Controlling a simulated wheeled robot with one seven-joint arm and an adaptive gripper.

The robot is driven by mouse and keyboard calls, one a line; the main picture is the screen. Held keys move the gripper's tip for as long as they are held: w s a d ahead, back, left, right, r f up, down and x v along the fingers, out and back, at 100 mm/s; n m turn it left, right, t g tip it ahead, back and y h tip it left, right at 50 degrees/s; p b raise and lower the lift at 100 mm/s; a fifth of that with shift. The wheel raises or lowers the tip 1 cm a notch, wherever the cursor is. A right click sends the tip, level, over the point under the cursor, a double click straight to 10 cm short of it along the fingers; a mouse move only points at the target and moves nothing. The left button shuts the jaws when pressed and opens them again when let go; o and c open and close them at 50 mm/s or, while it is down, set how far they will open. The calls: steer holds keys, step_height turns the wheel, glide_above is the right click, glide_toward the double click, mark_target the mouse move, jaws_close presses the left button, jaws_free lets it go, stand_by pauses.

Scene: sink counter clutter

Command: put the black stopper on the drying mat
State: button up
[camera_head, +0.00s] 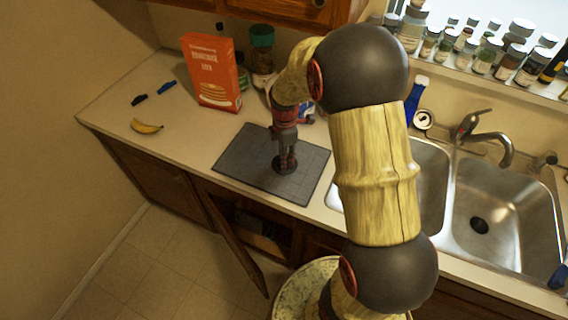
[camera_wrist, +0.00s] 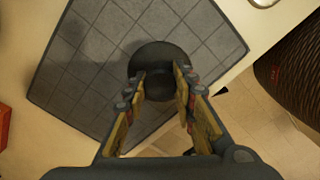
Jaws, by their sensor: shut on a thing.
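The black stopper (camera_wrist: 160,57) is a dark round piece between my fingertips in the wrist view. In the head view the stopper (camera_head: 284,164) shows at the tip of my gripper (camera_head: 285,158), over the right part of the drying mat. My gripper (camera_wrist: 161,85) is shut on the stopper and points down. The drying mat (camera_head: 243,152) is a dark grey rectangle with a grid of lines, lying on the counter. It also fills much of the wrist view (camera_wrist: 85,75). I cannot tell whether the stopper touches the mat.
An orange box (camera_head: 210,75) and several jars stand behind the mat. A banana (camera_head: 146,126) and small black and blue items lie at the left. The double sink (camera_head: 500,215) is at the right. A cabinet door (camera_head: 232,240) hangs open below the counter's front edge.

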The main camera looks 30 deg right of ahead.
steer(key=shift+w+f, duration=0.3)
steer(key=shift+f, duration=1.6)
steer(key=shift+f+b, duration=0.15)
steer(key=shift+b, duration=0.2)
steer(key=o, duration=1.1)
